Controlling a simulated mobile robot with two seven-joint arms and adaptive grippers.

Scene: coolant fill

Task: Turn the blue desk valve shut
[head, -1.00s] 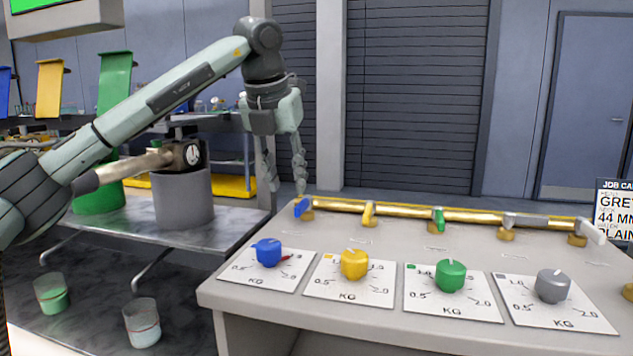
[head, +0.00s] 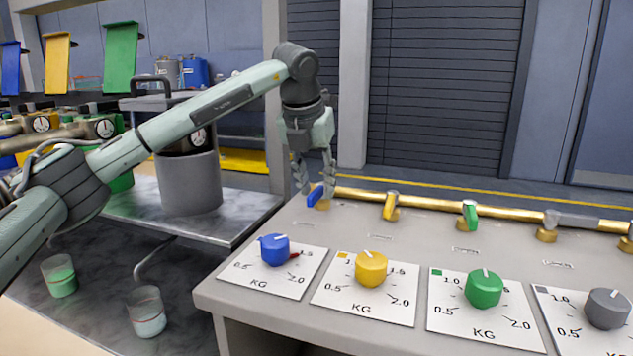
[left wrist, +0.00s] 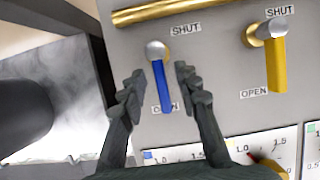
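The blue desk valve (head: 315,195) has a blue lever at the left end of the brass pipe. In the left wrist view, its lever (left wrist: 160,88) points down the picture, over the partly covered OPEN label, away from the SHUT label (left wrist: 186,30). My left gripper (head: 315,178) points down over this valve. In the left wrist view its open fingers (left wrist: 158,84) stand on either side of the lever, with a visible gap on both sides. My right gripper is not in view.
Yellow (head: 390,206), green (head: 469,214) and grey (head: 580,221) valve levers line the brass pipe (head: 425,204) to the right. Coloured dials, including a blue one (head: 274,250), sit on cards nearer the front. A grey pot (head: 188,184) stands on the left table.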

